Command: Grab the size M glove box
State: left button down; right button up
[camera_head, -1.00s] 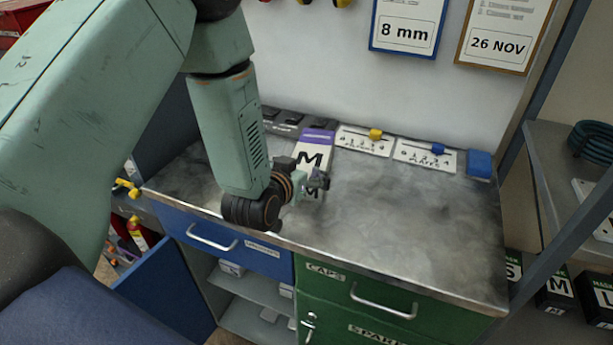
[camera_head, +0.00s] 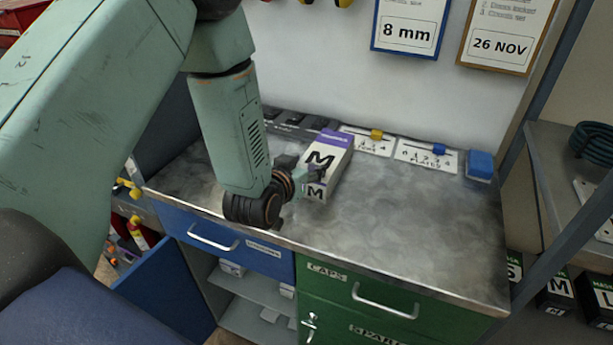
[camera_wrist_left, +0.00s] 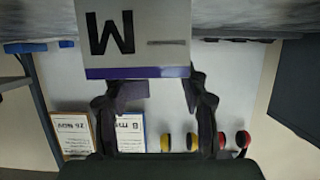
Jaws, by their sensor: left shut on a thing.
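The size M glove box (camera_head: 338,160) is white with a purple band and a black M on two faces. It is at the back middle of the workbench, set at an angle. My left gripper (camera_head: 308,180) is shut on its near end; the head view does not clearly show whether the box is clear of the worktop. In the left wrist view the box (camera_wrist_left: 150,30) appears upside down, and my left gripper's fingers (camera_wrist_left: 155,95) reach toward its purple edge. My right gripper is not in view.
The grey worktop (camera_head: 410,215) is bare right of the box. Label cards (camera_head: 425,157) with yellow and blue pieces and a blue block (camera_head: 479,165) line the back. Dark trays (camera_head: 285,120) stand behind the box. A shelf upright (camera_head: 545,95) rises at right.

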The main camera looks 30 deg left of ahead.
pick_arm(q)
jog(key=shift+s+d+f, duration=0.15)
jog(key=shift+s+f, duration=0.3)
jog(key=shift+f, duration=0.15)
jog(key=shift+w+r, duration=0.1)
jog(key=shift+r, duration=0.45)
notch_tip(320, 180, up, 8)
jog(key=shift+r+p, duration=0.25)
jog(key=shift+p, duration=0.45)
jog(key=shift+w+r, duration=0.2)
jog(key=shift+w, duration=0.05)
